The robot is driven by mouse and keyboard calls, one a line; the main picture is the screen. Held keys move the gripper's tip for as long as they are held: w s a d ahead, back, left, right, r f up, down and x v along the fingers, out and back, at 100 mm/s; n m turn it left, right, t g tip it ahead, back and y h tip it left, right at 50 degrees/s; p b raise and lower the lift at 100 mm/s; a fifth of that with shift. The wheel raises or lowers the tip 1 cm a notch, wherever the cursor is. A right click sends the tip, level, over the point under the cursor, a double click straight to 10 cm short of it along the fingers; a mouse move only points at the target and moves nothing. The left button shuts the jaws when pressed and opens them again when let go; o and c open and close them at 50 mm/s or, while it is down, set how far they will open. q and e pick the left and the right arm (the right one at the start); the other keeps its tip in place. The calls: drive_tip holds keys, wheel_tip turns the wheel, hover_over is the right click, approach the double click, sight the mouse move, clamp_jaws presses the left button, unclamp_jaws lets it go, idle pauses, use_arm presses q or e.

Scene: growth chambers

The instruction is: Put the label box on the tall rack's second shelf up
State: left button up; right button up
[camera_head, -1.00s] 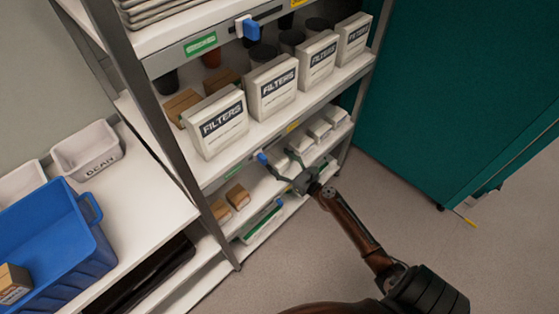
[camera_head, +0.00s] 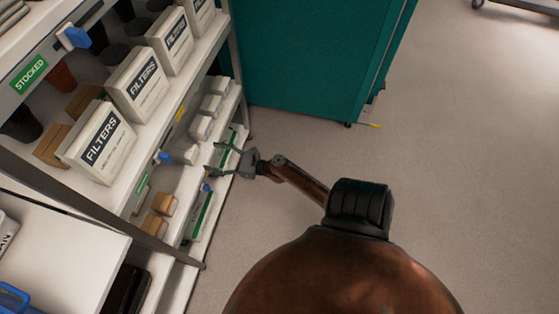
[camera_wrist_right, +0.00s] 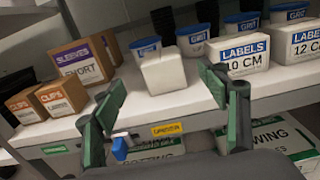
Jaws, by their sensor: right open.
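A plain white box (camera_wrist_right: 163,72) sits on the rack's shelf with labels and cartons, near its front edge; in the head view this white box (camera_head: 182,152) sits beside a row of similar boxes. Its side facing me shows no print. Two label boxes (camera_wrist_right: 238,55) reading "LABELS" stand to its right in the wrist view. My right gripper (camera_wrist_right: 162,80) is open and empty, its fingers in front of the white box, one to each side. In the head view the right gripper (camera_head: 221,158) is outside the shelf edge, apart from the box. My left gripper is not in view.
The shelf above (camera_head: 150,128) holds several "FILTERS" boxes. Cartons (camera_wrist_right: 85,62) stand left on the white box's shelf, and blue-lidded tubs (camera_wrist_right: 192,40) stand behind. Printed white and green bags lie below. A teal cabinet (camera_head: 310,60) is beyond; the floor right is clear.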

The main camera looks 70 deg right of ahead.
drive_tip(key=s+a+f+n+g+y, duration=0.2)
drive_tip(key=s+a+f+n+g, duration=0.3)
drive_tip(key=s+a+f+n, duration=0.45)
drive_tip(key=s+a+f+n+g+y, duration=0.2)
drive_tip(key=s+a+f+n+g, duration=0.4)
drive_tip(key=s+f+n, duration=0.6)
drive_tip(key=s+f+n+g+h, duration=0.2)
drive_tip(key=s+f+n+g, duration=0.1)
drive_tip(key=s+n, duration=0.4)
drive_tip(key=s+f+n+g+h, duration=0.2)
drive_tip(key=s+n, duration=0.5)
drive_tip(key=s, duration=0.7)
drive_tip(key=shift+s+a+f+g+h, duration=0.2)
drive_tip(key=shift+f+g+h, duration=0.25)
drive_tip(key=shift+g, duration=0.75)
